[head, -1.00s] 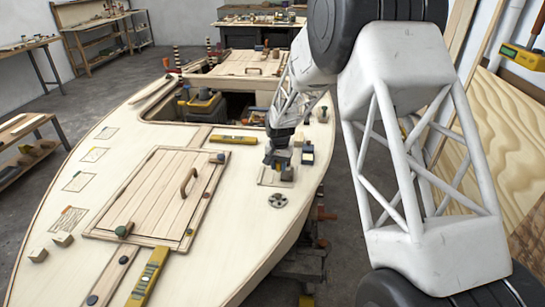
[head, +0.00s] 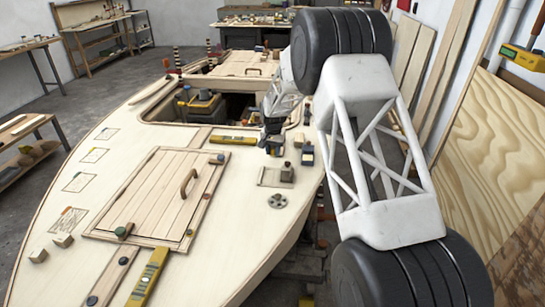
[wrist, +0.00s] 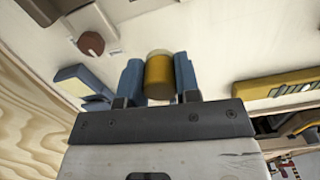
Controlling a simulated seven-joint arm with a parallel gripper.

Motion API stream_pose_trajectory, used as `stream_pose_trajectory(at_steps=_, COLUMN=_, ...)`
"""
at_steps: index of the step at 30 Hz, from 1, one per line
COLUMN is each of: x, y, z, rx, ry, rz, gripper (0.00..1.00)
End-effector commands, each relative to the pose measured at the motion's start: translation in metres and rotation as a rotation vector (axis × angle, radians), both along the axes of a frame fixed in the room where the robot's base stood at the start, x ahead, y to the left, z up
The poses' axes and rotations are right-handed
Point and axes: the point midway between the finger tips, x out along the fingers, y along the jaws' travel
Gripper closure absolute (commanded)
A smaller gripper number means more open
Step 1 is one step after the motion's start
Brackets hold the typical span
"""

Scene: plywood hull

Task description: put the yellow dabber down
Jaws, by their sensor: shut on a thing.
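My gripper (wrist: 158,75) is shut on the yellow dabber (wrist: 158,76), a short yellow cylinder with a pale end, between its two blue fingers. In the head view my gripper (head: 272,146) is over the deck, right of the yellow spirit level (head: 233,140); the dabber cannot be made out there. Whether the dabber touches the deck is not clear.
A small blue and yellow block (head: 307,154) is to the right. A round vent (head: 278,201) lies nearer. The hull opening (head: 235,108) is behind.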

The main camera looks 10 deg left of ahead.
Motion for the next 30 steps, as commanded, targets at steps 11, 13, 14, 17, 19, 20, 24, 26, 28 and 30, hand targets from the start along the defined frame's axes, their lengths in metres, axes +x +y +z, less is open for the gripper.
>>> stream_pose_trajectory(at_steps=11, x=0.011, y=0.003, z=-0.001, rx=0.0, ry=0.0, rz=0.0, gripper=0.89)
stream_pose_trajectory(at_steps=13, x=0.011, y=0.003, z=-0.001, rx=0.0, ry=0.0, rz=0.0, gripper=0.89)
stream_pose_trajectory(at_steps=14, x=0.011, y=0.003, z=-0.001, rx=0.0, ry=0.0, rz=0.0, gripper=0.89)
stream_pose_trajectory(at_steps=17, x=0.01, y=0.003, z=-0.002, rx=0.0, ry=0.0, rz=0.0, gripper=0.89)
stream_pose_trajectory(at_steps=19, x=0.01, y=0.003, z=-0.006, rx=0.0, ry=0.001, rz=0.0, gripper=0.89)
stream_pose_trajectory(at_steps=20, x=0.01, y=0.003, z=-0.008, rx=-0.001, ry=0.001, rz=0.0, gripper=0.89)
stream_pose_trajectory(at_steps=24, x=0.01, y=0.003, z=-0.023, rx=-0.001, ry=0.002, rz=0.0, gripper=0.89)
stream_pose_trajectory(at_steps=26, x=0.01, y=0.003, z=-0.028, rx=-0.001, ry=0.001, rz=0.0, gripper=0.89)
stream_pose_trajectory(at_steps=28, x=0.01, y=0.003, z=-0.033, rx=0.0, ry=0.001, rz=0.0, gripper=0.89)
stream_pose_trajectory(at_steps=30, x=0.01, y=0.003, z=-0.036, rx=0.0, ry=0.0, rz=0.0, gripper=0.89)
